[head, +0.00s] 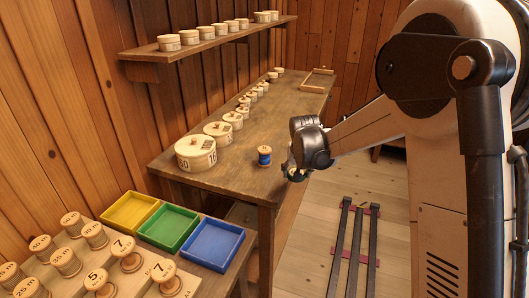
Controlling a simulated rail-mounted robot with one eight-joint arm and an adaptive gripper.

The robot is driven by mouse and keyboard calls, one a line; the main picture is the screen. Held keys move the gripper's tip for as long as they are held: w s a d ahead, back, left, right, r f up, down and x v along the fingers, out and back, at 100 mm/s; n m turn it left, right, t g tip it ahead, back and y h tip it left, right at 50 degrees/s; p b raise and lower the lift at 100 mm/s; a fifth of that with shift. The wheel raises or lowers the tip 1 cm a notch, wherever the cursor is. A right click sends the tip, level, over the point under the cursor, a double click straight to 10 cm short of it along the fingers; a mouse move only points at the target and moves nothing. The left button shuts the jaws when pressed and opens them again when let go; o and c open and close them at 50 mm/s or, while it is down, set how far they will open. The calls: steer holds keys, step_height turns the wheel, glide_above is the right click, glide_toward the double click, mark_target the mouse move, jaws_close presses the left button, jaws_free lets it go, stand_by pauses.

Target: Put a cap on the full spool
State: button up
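A small spool (264,156) wound with blue thread stands upright near the front right edge of the long wooden table. Pale wood shows at its top; whether that is a cap I cannot tell. My gripper (291,172) is just right of this spool, at the table's right edge and apart from it. Its fingers are small and partly hidden by the gripper body, with a small greenish patch near them. I cannot tell whether it holds anything. Several bare wooden spools (128,254) with numbers or metre marks stand on a board at the lower left. No loose cap is clearly recognisable.
Round wooden boxes (196,153) line the table's left side, with more on the wall shelf (205,43). Yellow (131,209), green (168,226) and blue (213,243) trays sit empty in front. A wooden frame (318,80) lies at the table's far end. The table's middle is clear.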

mark_target(264, 149)
steer(key=shift+w+a+b, duration=0.15)
steer(key=shift+w+a, duration=1.8)
steer(key=shift+w, duration=0.25)
steer(key=shift+w+a+b, duration=0.2)
steer(key=shift+w+a, duration=1.8)
steer(key=shift+w, duration=0.25)
steer(key=shift+w+a+b, duration=0.15)
steer(key=shift+w+a, duration=1.8)
steer(key=shift+w, duration=0.25)
steer(key=shift+w, duration=0.1)
steer(key=shift+w+a, duration=2)
steer(key=shift+w, duration=0.15)
